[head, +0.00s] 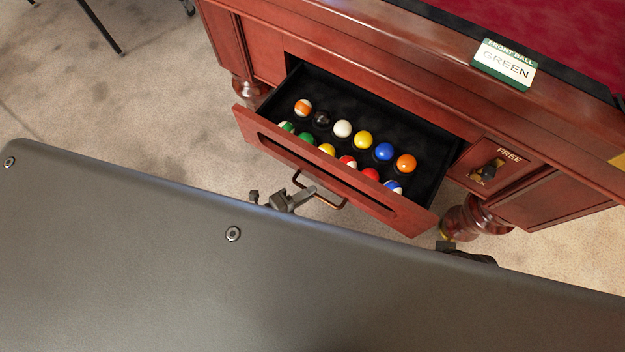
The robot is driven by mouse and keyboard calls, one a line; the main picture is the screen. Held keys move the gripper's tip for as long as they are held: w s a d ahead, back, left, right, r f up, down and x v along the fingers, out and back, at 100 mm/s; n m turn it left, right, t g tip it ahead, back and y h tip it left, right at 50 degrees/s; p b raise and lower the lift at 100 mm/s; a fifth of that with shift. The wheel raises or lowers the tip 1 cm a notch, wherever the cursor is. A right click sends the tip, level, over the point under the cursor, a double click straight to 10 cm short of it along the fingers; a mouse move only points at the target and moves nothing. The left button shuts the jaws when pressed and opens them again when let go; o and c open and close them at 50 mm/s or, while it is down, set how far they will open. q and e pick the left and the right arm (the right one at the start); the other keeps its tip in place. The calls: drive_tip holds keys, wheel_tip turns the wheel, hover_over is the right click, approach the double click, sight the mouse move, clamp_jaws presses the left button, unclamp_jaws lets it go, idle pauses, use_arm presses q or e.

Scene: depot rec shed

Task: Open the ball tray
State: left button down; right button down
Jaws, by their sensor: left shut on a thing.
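The ball tray (290,146) is a red-brown wooden drawer in the side of the pool table, and it stands pulled well out. Its dark inside holds several pool balls in rows, with the white ball (342,129) among them. A bronze bar handle (331,204) is on its front. My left gripper (307,191) is shut on the handle; its fingers are small in the picture and partly overlap the bar. A dark piece, probably of my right gripper (446,246), shows beside the table leg; its fingers cannot be made out.
The pool table (380,55) has red cloth and turned legs, one (470,220) right of the tray. A green and white sign (504,64) lies on its rail. A knob panel marked FREE (492,165) is right of the tray.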

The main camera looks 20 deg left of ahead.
use_arm(q)
drive_tip(key=shift+s+a, duration=0.2)
drive_tip(key=shift+s, duration=0.15)
use_arm(e)
drive_tip(key=shift+w+f, duration=0.1)
drive_tip(key=shift+f, duration=0.25)
use_arm(q)
drive_tip(key=c, duration=1.5)
unclamp_jaws()
